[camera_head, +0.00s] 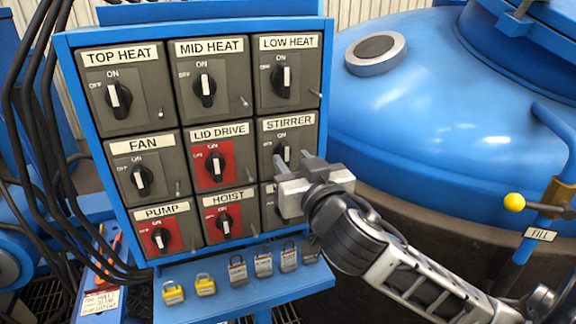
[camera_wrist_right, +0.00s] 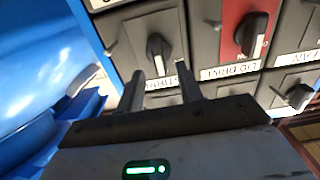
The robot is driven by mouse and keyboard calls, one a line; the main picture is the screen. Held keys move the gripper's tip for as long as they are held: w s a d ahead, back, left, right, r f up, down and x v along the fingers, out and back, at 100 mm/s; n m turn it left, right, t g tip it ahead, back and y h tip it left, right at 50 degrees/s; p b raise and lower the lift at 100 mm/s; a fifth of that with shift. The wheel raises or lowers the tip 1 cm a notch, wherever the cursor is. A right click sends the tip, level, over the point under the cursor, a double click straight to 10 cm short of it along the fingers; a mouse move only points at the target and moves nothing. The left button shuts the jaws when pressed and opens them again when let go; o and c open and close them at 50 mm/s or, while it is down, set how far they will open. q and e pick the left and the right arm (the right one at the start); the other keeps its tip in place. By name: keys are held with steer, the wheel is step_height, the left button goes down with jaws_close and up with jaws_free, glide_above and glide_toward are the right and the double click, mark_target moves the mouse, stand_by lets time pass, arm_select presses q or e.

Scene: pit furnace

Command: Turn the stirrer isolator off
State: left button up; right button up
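The stirrer isolator (camera_head: 283,152) is a black rotary knob with a pale pointer on a grey box, in the right column, second row, of the blue-framed panel. Its STIRRER label (camera_head: 288,122) sits above it. The pointer looks about upright, towards ON. In the right wrist view the stirrer knob (camera_wrist_right: 157,50) appears upside down, just beyond the fingertips and roughly in line with the gap. My right gripper (camera_head: 294,160) is open and empty, its fingers (camera_wrist_right: 160,76) pointing at the panel just below the knob. Contact cannot be told. My left gripper is not in view.
The red lid drive isolator (camera_head: 215,165) is left of the stirrer and low heat (camera_head: 281,80) above it. My gripper partly hides the box below. Several padlocks (camera_head: 238,272) line the lower shelf. A large blue vessel (camera_head: 430,110) stands right; black cables (camera_head: 40,130) hang left.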

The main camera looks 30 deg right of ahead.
mark_target(287, 152)
steer(key=shift+r+x, duration=0.25)
steer(key=shift+x, duration=1)
steer(key=shift+w, duration=0.3)
steer(key=shift+w+d+f, duration=0.1)
steer(key=shift+w, duration=0.05)
jaws_close()
